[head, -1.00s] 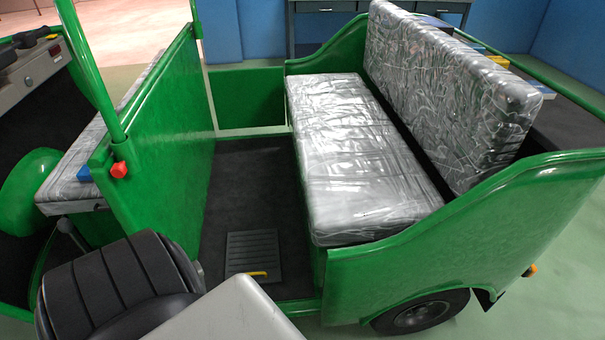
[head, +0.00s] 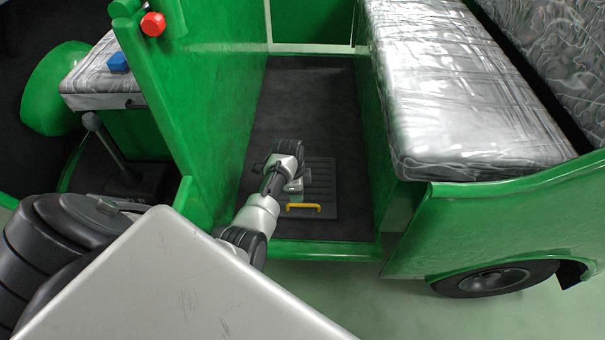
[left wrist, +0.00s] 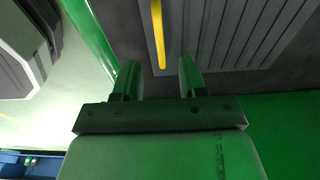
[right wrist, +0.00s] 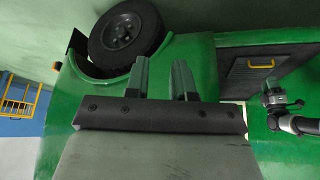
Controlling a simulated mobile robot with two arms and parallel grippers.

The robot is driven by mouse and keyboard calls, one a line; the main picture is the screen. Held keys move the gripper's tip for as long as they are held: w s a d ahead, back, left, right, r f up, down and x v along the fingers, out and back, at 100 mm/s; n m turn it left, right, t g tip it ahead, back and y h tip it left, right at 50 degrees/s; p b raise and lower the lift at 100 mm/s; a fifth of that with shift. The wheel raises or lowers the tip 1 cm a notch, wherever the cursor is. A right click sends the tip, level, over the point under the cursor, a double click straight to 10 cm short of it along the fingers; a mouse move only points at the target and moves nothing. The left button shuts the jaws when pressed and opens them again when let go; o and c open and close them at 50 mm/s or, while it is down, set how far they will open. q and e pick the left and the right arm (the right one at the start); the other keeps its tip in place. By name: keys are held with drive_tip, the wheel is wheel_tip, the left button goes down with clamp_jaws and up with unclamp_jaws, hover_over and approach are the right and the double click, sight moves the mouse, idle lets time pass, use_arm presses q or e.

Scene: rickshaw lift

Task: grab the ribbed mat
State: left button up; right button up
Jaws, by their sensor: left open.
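The dark grey ribbed mat (head: 321,180) lies flat on the vehicle's floor, with a yellow handle (head: 303,208) at its near edge. My left gripper (head: 294,188) is low over the mat, just beside the handle. In the left wrist view, its fingers (left wrist: 160,70) are apart and the handle (left wrist: 159,40) lies ahead, in line with the gap between them. The ribbed mat (left wrist: 245,35) fills the upper right there. My right gripper (right wrist: 160,72) is open and empty, outside the vehicle's green side. The mat (right wrist: 240,75) also shows in the right wrist view.
A green partition (head: 215,90) rises left of the footwell, and a plastic-covered bench (head: 450,85) stands on the right. A low green sill (head: 325,250) runs along the near edge. A wheel (head: 495,279) is at the lower right. The dark floor (head: 310,105) behind the mat is clear.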

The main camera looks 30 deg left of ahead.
sight(303, 205)
use_arm(q)
wheel_tip(303, 205, down, 3)
drive_tip(key=shift+w+d+r+b, duration=0.1)
drive_tip(key=shift+d+r+b, duration=0.05)
drive_tip(key=shift+b, duration=0.15)
drive_tip(key=shift+d+f+b, duration=0.1)
drive_tip(key=shift+f+b, duration=0.2)
drive_tip(key=shift+f, duration=0.15)
drive_tip(key=shift+w+d+f+b, duration=0.2)
drive_tip(key=shift+f+b, duration=0.25)
drive_tip(key=shift+f, duration=0.15)
drive_tip(key=shift+w+d+f+b, duration=0.1)
drive_tip(key=shift+d+f+b, duration=0.05)
drive_tip(key=shift+f+b, duration=0.35)
wheel_tip(303, 205, down, 2)
drive_tip(key=shift+d+f+b, duration=0.1)
drive_tip(key=shift+d+b, duration=0.05)
drive_tip(key=shift+b, duration=0.4)
drive_tip(key=shift+f, duration=0.1)
use_arm(e)
drive_tip(key=w+a+r+t+y, duration=0.4)
drive_tip(key=w+a+r+t, duration=0.1)
drive_tip(key=w+r+t, duration=0.6)
drive_tip(key=shift+n+t, duration=0.4)
drive_tip(key=shift+t, duration=0.7)
use_arm(q)
drive_tip(key=shift+c, duration=0.2)
use_arm(e)
drive_tip(key=shift+r, duration=0.1)
